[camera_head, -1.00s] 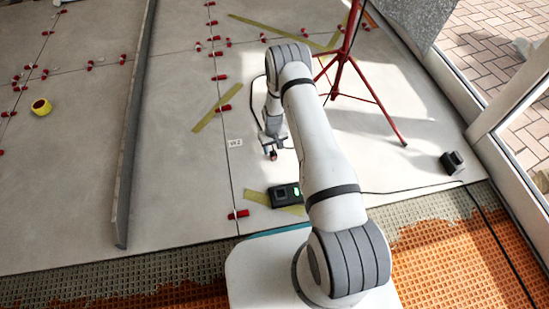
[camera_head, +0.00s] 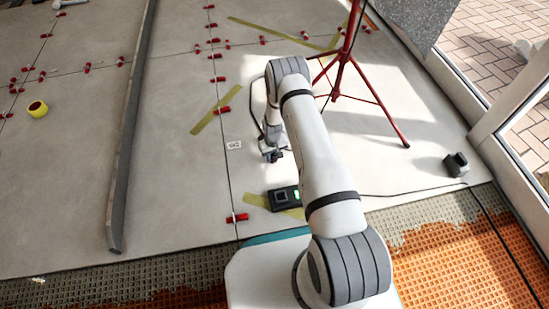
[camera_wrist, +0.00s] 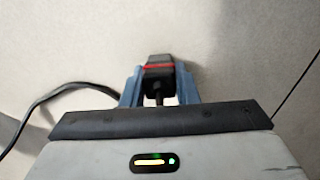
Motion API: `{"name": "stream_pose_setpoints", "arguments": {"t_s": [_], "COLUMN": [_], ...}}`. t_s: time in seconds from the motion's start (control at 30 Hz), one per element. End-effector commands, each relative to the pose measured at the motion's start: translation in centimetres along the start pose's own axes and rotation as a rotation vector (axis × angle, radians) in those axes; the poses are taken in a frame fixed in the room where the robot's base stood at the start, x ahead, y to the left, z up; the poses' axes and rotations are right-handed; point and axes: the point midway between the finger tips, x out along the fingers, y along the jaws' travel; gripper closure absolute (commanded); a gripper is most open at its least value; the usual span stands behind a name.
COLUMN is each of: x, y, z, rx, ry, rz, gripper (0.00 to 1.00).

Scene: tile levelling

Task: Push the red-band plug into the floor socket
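The black plug with a red band (camera_wrist: 159,67) shows in the wrist view between the two blue fingers of my gripper (camera_wrist: 160,80). The fingers press on it from both sides, and its cable runs back under the gripper. In the head view my gripper (camera_head: 272,156) hangs over the grey tiles, beyond and slightly left of the floor socket; the plug is too small to make out there. The floor socket (camera_head: 283,198) is a dark box with a square opening and a green light. It is not visible in the wrist view.
A red tripod (camera_head: 350,70) stands behind on the right. A black block (camera_head: 455,164) sits at the right by the door frame, with a cable along the floor. A long metal bar (camera_head: 130,130) lies at left. Red tile clips (camera_head: 237,218) dot the joints.

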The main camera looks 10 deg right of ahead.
Motion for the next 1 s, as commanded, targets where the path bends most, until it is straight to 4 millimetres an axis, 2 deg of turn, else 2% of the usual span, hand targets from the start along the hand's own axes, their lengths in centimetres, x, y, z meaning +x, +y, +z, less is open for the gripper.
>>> {"name": "stream_pose_setpoints", "arguments": {"t_s": [0.03, 0.27, 0.47, 1.0], "x": [0.0, 0.0, -0.5, -3.8], "y": [0.0, 0.0, 0.0, 0.0], "z": [0.0, 0.0, 0.0, 0.0], "rx": [0.0, 0.0, 0.0, 0.0], "ry": [0.0, 0.0, 0.0, 0.0], "rz": [0.0, 0.0, 0.0, 0.0], "gripper": [0.79, 0.96, 0.96, 0.96]}}
